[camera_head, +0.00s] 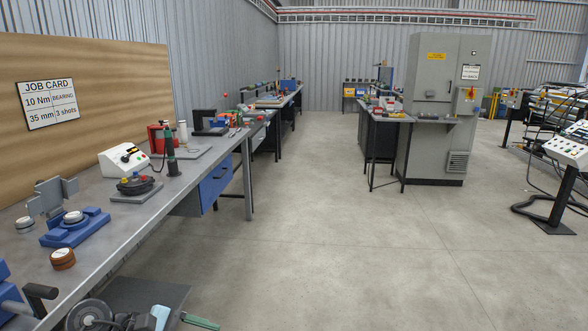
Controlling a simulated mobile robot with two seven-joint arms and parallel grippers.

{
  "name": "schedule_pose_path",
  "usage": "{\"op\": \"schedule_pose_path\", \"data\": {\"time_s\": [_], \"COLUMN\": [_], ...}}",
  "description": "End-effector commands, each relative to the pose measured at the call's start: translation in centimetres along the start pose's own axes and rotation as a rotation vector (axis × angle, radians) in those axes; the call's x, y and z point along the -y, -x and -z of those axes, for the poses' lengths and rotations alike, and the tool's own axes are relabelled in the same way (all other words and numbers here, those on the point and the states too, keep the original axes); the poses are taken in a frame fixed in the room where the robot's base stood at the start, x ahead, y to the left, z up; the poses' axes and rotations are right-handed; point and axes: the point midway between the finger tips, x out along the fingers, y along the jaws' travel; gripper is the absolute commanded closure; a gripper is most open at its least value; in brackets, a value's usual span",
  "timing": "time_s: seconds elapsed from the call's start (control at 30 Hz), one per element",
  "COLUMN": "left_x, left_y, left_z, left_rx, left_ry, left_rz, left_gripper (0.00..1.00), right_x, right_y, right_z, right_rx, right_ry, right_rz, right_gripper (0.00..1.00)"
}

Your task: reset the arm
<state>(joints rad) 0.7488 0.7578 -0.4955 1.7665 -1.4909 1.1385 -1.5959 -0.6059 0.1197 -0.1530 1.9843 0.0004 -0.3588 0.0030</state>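Neither of my grippers shows in the head view, and I see no part of my arms that I can be sure of. A long grey workbench (150,222) runs along the left side, away from me. On it are a blue fixture (72,232) with a round gauge-like part on top, a white control box (123,160), a dark round device (136,185) on a grey plate and a dark upright tool (171,152).
A job card (47,103) hangs on the wooden board. A grey wheel-like part (88,315) sits low at the bottom left. A grey cabinet (436,110) stands at the back, a control pedestal (562,195) at right. The concrete floor (340,240) between is clear.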

Motion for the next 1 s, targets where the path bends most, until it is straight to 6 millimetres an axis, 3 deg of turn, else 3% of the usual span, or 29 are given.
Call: {"op": "schedule_pose_path", "data": {"time_s": [0.03,0.13,0.23,0.33,0.47,0.57,0.73,0.77,0.87,1.0], "left_x": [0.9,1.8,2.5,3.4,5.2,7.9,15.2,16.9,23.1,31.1], "left_y": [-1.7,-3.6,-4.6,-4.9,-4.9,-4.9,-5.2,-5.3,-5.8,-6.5], "left_z": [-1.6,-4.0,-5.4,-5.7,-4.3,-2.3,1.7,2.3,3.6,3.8], "left_rx": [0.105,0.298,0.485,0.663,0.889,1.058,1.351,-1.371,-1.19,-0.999], "left_ry": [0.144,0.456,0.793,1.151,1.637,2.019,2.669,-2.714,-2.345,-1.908], "left_rz": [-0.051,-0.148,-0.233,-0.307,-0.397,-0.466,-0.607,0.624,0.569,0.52], "left_gripper": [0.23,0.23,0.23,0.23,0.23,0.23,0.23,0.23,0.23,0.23], "right_x": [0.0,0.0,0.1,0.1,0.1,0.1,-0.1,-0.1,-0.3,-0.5], "right_y": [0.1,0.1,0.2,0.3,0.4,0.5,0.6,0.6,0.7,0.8], "right_z": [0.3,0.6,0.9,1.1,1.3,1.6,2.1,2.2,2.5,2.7], "right_rx": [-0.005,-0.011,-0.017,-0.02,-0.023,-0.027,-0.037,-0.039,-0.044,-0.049], "right_ry": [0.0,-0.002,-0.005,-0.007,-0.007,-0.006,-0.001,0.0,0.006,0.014], "right_rz": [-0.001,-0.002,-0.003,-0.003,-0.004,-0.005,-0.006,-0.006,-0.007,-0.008], "right_gripper": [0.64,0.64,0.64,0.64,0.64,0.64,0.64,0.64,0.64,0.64]}}
